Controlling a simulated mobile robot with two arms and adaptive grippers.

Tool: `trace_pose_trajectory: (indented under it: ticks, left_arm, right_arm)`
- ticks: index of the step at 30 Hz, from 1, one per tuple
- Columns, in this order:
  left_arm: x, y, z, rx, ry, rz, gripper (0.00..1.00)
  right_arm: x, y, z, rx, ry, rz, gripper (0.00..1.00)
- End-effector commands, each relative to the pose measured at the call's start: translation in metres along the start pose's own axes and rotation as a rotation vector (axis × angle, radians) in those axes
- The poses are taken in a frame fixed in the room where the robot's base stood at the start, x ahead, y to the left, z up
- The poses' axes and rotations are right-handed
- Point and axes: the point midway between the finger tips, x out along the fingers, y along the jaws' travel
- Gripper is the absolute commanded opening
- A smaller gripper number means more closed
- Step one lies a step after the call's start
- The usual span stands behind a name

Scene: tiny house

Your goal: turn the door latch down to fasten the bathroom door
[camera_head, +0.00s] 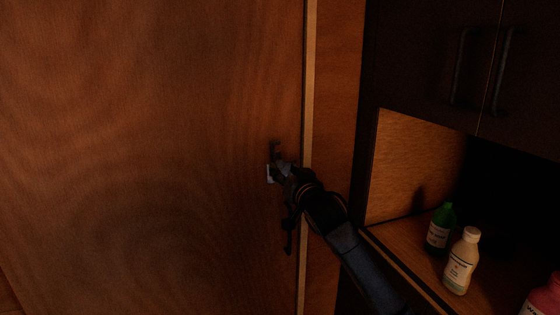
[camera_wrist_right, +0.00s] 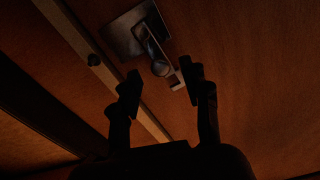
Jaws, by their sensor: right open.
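The brown wooden bathroom door (camera_head: 150,150) fills the left of the head view and looks shut against its frame. A small metal latch plate (camera_head: 269,174) sits near the door's right edge, mostly hidden by my right gripper (camera_head: 281,166). In the right wrist view the latch plate (camera_wrist_right: 123,36) and the latch lever (camera_wrist_right: 154,47) show clearly. The lever runs from the plate towards the gap between the fingers of my right gripper (camera_wrist_right: 161,78). The fingers are apart, with nothing held; contact with the lever cannot be told. My left gripper is not in view.
A light door-frame strip (camera_head: 307,80) runs beside the latch. To the right, an open shelf (camera_head: 405,245) holds a green bottle (camera_head: 439,228), a cream bottle (camera_head: 461,262) and a red bottle (camera_head: 545,298). Dark cupboard doors (camera_head: 425,60) hang above it.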

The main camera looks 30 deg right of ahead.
Motion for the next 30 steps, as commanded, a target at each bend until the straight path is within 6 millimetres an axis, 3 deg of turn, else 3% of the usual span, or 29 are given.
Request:
trace_pose_trajectory:
  ticks: [3, 9, 20, 27, 30]
  left_arm:
    - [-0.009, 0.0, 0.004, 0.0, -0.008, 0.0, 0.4]
    - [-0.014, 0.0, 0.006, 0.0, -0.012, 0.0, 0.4]
    - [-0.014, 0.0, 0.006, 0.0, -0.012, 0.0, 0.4]
    - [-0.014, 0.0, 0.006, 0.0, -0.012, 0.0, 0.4]
    - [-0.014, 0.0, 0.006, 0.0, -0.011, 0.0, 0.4]
  right_arm:
    - [0.019, 0.0, -0.002, 0.0, -0.001, 0.001, 0.46]
    - [0.037, 0.0, -0.001, -0.001, -0.001, 0.001, 0.46]
    - [0.041, 0.0, 0.0, -0.001, 0.0, 0.0, 0.46]
    - [0.041, 0.0, 0.001, -0.001, 0.0, 0.0, 0.01]
    - [0.041, -0.001, 0.001, 0.0, 0.0, -0.001, 0.0]
